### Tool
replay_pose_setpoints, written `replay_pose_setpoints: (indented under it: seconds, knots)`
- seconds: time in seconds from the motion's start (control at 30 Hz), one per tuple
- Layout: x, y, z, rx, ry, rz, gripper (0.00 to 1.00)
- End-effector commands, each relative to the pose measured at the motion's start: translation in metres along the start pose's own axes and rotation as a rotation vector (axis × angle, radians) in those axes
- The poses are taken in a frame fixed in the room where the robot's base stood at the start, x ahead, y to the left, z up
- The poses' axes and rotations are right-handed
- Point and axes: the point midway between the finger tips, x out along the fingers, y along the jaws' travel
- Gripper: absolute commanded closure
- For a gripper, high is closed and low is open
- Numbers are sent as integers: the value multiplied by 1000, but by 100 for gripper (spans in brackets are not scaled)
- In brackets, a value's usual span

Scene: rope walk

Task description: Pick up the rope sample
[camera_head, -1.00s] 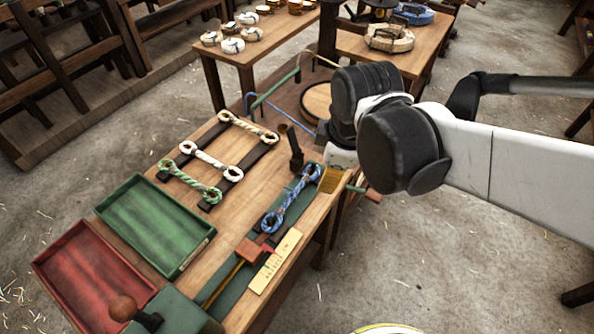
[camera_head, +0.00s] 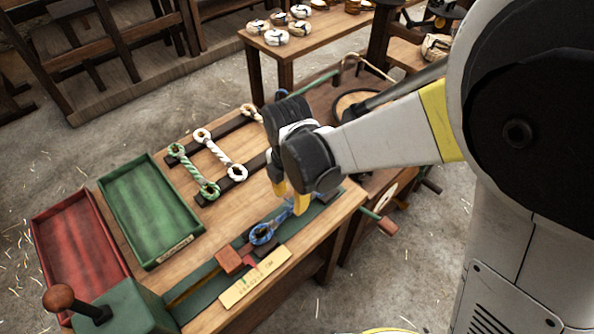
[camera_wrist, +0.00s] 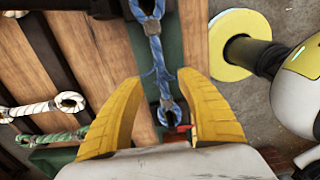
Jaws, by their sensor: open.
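A blue rope sample (camera_head: 263,233) with looped ends lies along the green strip at the table's right edge. In the wrist view the blue rope sample (camera_wrist: 156,60) runs between my yellow fingers, with loose strands at its middle. My gripper (camera_head: 290,196) is open and points down over it, hiding its far part in the head view. In the wrist view my gripper (camera_wrist: 160,112) has one finger on each side, apart from the rope. White (camera_head: 218,153), green (camera_head: 192,170) and beige (camera_head: 252,113) rope samples lie on dark rails to the left.
A green tray (camera_head: 148,262) and a red tray (camera_head: 122,275) sit at the left. A brass plate (camera_head: 255,277), a reddish block (camera_head: 229,260) and a ball-topped lever (camera_head: 60,297) are near the front. Bare wood lies between rails and strip.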

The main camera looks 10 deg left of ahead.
Motion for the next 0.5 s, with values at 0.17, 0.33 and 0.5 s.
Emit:
replay_pose_setpoints:
  seconds: [0.17, 0.33, 0.5]
  knots:
    - [31, -2, 4, 1, 0, 0, 56]
    - [49, -2, 3, 1, 0, 1, 56]
    - [47, -2, 3, 1, 0, 1, 56]
